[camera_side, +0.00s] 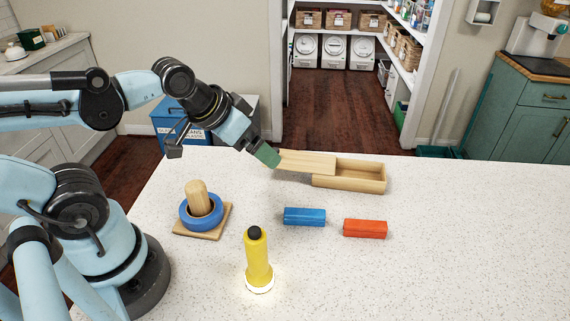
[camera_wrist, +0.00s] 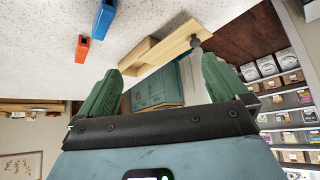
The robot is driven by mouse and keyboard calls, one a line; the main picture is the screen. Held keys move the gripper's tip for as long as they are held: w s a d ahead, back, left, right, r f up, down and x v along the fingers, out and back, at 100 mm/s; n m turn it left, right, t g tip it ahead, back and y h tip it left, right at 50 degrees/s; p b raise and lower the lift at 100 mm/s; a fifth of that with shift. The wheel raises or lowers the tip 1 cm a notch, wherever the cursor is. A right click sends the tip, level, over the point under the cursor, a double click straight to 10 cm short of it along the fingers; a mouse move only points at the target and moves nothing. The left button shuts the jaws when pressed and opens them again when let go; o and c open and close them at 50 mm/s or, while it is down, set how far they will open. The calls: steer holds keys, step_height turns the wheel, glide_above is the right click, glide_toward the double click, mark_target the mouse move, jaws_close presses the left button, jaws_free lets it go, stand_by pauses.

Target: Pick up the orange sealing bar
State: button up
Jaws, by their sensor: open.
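The orange sealing bar (camera_side: 365,229) lies flat on the white speckled counter, right of a blue bar (camera_side: 304,217). In the wrist view the orange bar (camera_wrist: 82,49) shows at upper left, close to the blue bar (camera_wrist: 104,18) and well outside the fingers. My gripper (camera_side: 267,155) is above the counter's far side, by the left end of a wooden lid (camera_side: 306,162). In the wrist view its green fingers (camera_wrist: 162,82) are apart with nothing held between them. Whether a finger touches the lid cannot be told.
The lid partly covers an open wooden box (camera_side: 349,187); it sticks out to the left. A wooden peg base (camera_side: 183,234) with a blue ring (camera_side: 201,222) stands at left. A lit yellow torch (camera_side: 258,262) stands upright in front. The counter's right side is clear.

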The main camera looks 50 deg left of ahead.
stand_by(0.4)
steer(key=m+y, duration=0.7)
steer(key=m, duration=1.6)
glide_above(367, 228)
steer(key=s+a, duration=0.1)
steer(key=a, duration=0.1)
step_height(367, 228, down, 7)
steer(key=shift+s+r, duration=0.1)
steer(key=s+d+f+m, duration=0.1)
steer(key=d, duration=0.1)
steer(key=s+d+f+m+t+y, duration=0.1)
steer(key=d, duration=0.1)
steer(key=s+d+f+m+t+y, duration=0.1)
steer(key=d+f+m, duration=0.1)
steer(key=shift+d+f, duration=0.1)
steer(key=shift+s+f+t, duration=0.1)
steer(key=shift+f+t, duration=0.05)
steer(key=shift+t, duration=0.15)
steer(key=shift+w+a+f, duration=0.1)
steer(key=shift+w+a, duration=0.1)
steer(key=x, duration=0.6)
steer(key=shift+w+a+f, duration=0.1)
steer(key=shift+w+a, duration=0.1)
steer(key=shift+a, duration=0.1)
